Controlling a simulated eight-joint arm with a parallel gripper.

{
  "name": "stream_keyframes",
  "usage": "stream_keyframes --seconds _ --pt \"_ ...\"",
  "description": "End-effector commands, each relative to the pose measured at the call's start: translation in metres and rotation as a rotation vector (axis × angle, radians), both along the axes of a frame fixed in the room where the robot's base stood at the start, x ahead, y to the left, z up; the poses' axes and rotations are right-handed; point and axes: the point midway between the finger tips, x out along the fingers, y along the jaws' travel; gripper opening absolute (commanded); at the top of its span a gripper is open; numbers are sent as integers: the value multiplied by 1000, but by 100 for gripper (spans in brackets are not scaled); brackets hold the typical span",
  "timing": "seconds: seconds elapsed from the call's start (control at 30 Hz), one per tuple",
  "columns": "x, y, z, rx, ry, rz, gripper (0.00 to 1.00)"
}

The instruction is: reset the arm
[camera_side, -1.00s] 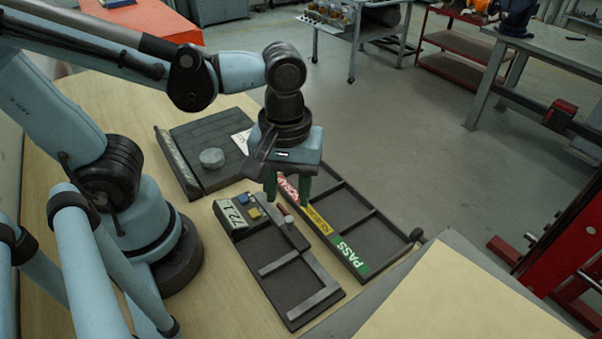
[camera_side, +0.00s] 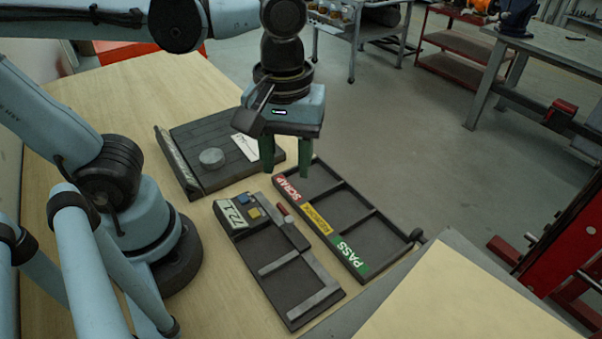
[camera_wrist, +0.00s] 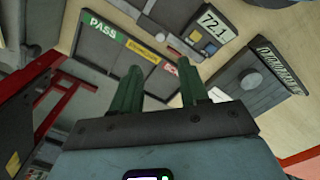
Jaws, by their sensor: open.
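My gripper (camera_side: 286,158) is open and empty, pointing down above the bench with its two green fingers apart. In the side view it hangs over the area between the dark slotted plate and the sorting tray, clear of both. In the wrist view my gripper (camera_wrist: 163,92) shows both green fingers spread with nothing between them.
Below lie a sorting tray (camera_side: 346,203) labelled SCRAP, a yellow word and PASS, a gauge fixture (camera_side: 268,246) reading 72.1, and a dark slotted plate (camera_side: 190,135) bearing a grey disc (camera_side: 212,158). A pale table (camera_side: 460,305) stands front right.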

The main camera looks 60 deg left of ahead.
Motion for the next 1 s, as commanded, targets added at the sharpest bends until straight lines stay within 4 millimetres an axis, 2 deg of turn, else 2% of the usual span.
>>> stream_keyframes --seconds 0.17,0.33,0.5,0.63,0.8,1.0 --pt "10 10 -7 -21 -73 -88 44" --pt "34 34 -17 -13 -263 -314 44" --pt "55 62 -23 84 -451 -545 44" --pt "65 78 -23 175 -539 -671 44" --pt "70 88 -22 240 -584 -749 44" --pt "70 88 -22 246 -587 -759 44"
